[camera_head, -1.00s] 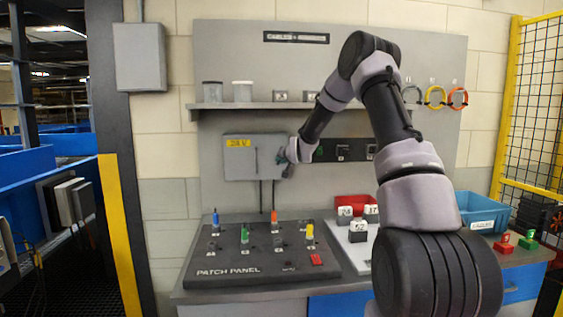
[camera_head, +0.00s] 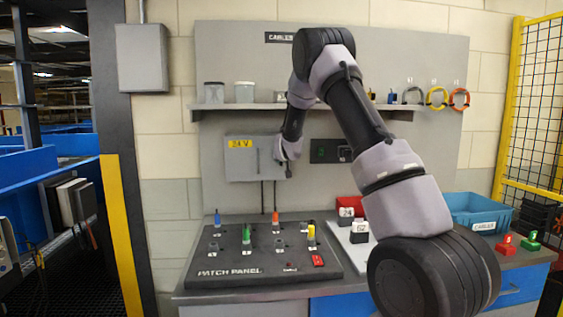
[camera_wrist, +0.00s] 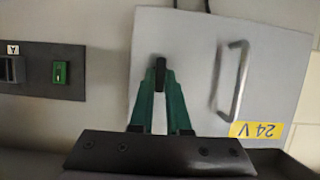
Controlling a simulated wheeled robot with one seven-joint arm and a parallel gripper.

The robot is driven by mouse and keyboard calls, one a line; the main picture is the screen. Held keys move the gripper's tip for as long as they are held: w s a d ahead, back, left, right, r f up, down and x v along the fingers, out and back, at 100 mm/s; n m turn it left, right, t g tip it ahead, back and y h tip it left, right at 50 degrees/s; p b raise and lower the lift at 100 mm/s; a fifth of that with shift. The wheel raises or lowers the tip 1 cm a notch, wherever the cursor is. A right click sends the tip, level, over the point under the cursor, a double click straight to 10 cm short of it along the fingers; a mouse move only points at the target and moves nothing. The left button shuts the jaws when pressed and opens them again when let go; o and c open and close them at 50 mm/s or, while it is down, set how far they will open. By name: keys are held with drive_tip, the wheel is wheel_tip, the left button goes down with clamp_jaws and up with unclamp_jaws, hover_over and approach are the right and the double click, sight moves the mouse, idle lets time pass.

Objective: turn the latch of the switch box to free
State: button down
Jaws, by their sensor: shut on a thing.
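The switch box (camera_head: 238,175) is a grey wall cabinet with a yellow "24 V" label, mounted above the workbench. In the wrist view the switch box (camera_wrist: 195,50) shows turned over, with a silver bar handle (camera_wrist: 232,80) on its door. Its black latch (camera_wrist: 160,68) stands near the door's edge, between my green fingertips. My gripper (camera_wrist: 160,85) is shut on the latch. In the head view my gripper (camera_head: 281,165) is at the box's right edge, and my wrist hides the latch. The latch's exact angle is hard to tell.
A dark plate with a green switch (camera_wrist: 61,73) is beside the box. Below are the patch panel (camera_head: 225,262) with coloured plugs and a blue bin (camera_head: 480,222). A shelf (camera_head: 225,106) with jars runs above the box. Two cables hang below it.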

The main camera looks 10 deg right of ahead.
drive_tip(key=shift+f, duration=0.1)
drive_tip(key=c, duration=0.9)
unclamp_jaws()
drive_tip(key=v, duration=1)
drive_tip(key=shift+s, duration=0.35)
